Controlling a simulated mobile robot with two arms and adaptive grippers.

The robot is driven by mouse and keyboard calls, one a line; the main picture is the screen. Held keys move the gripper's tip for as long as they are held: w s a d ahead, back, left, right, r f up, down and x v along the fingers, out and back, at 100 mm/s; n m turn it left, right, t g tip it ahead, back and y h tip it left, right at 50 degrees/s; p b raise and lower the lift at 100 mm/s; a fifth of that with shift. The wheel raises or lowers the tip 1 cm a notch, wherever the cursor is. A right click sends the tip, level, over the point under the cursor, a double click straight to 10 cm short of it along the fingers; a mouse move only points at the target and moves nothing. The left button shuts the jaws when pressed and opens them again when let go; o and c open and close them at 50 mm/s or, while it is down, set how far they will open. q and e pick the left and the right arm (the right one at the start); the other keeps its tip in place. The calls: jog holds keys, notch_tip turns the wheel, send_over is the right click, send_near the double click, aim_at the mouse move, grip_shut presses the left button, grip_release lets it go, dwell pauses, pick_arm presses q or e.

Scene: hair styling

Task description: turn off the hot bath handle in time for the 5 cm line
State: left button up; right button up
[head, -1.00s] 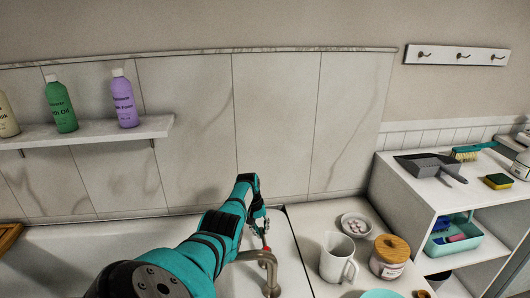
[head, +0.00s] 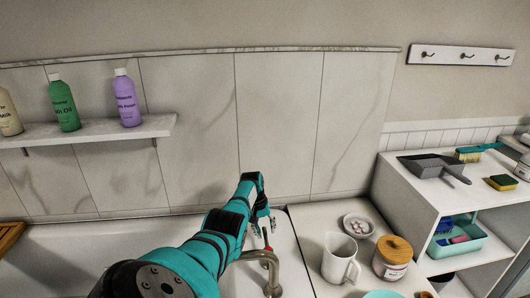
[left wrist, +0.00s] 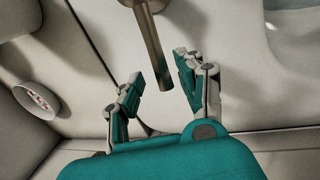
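A brass tap (head: 270,272) with a curved spout stands at the bath's right end in the head view. A small red-marked handle (head: 267,247) shows just behind the spout, partly hidden. My left gripper (head: 263,226) is beside the handle, on its far side. In the left wrist view, the two fingers of my left gripper (left wrist: 160,82) are spread apart. A brass rod (left wrist: 152,45) comes down from the top and ends between them in the picture. I cannot tell whether they touch it. The 5 cm line is not visible. My right gripper is not in view.
The white bath rim (head: 130,228) runs along the tiled wall. A white jug (head: 340,259), a lidded jar (head: 391,258) and a small dish (head: 358,225) stand right of the tap. A shelf (head: 95,131) with bottles is at upper left.

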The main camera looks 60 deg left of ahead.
pick_arm(q)
jog(key=shift+s, duration=0.1)
jog(key=shift+s+a+r, duration=0.1)
jog(key=shift+a+r, duration=0.05)
jog(key=shift+r, duration=0.45)
notch_tip(320, 180, up, 11)
jog(key=s, duration=0.1)
jog(key=shift+s+a+f, duration=0.2)
jog(key=shift+s+a, duration=0.15)
jog(key=shift+a, duration=0.1)
